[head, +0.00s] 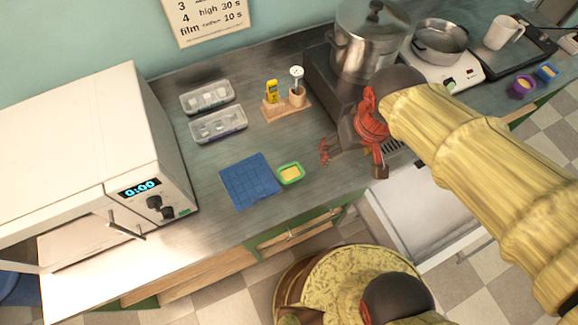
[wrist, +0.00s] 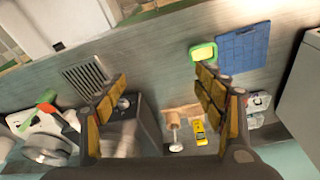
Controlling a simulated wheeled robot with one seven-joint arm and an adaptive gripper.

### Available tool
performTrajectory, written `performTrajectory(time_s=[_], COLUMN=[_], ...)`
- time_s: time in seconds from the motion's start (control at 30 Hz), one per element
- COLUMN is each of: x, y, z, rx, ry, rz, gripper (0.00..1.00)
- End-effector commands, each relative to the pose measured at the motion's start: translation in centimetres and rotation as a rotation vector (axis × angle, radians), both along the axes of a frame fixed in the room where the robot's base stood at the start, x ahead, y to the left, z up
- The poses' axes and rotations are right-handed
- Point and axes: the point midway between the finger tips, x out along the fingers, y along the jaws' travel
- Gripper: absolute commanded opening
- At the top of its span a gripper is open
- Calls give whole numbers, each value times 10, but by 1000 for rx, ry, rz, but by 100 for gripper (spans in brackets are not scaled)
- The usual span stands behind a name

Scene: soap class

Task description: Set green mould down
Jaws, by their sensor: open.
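The green mould (head: 290,173) is a small square dish with pale yellow contents. It rests on the counter at the right edge of the blue cloth (head: 248,181). In the wrist view the green mould (wrist: 203,51) sits just beyond the tip of one finger, beside the blue cloth (wrist: 242,47); I cannot tell whether finger and mould touch. My gripper (wrist: 162,92) is open, with nothing between its fingers. In the head view my gripper (head: 326,152) is right of the mould, above the counter.
A microwave (head: 150,190) stands at the left. Clear trays (head: 218,124) and a wooden stand (head: 287,107) with a yellow device are behind the cloth.

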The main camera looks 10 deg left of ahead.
Motion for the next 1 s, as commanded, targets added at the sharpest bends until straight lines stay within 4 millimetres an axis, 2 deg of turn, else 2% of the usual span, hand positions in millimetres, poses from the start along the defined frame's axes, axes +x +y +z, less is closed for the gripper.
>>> performTrajectory(time_s=[0.17,0.3,0.4,0.5,0.67,1.0], x=[12,20,25,30,36,36], y=[40,83,108,125,136,135], z=[-25,-61,-89,-109,-125,-159], rx=[-31,-65,-83,-90,-91,-91], ry=[87,158,189,199,198,199], rz=[94,182,225,247,257,256], gripper=[70,70,70,70,70,70])
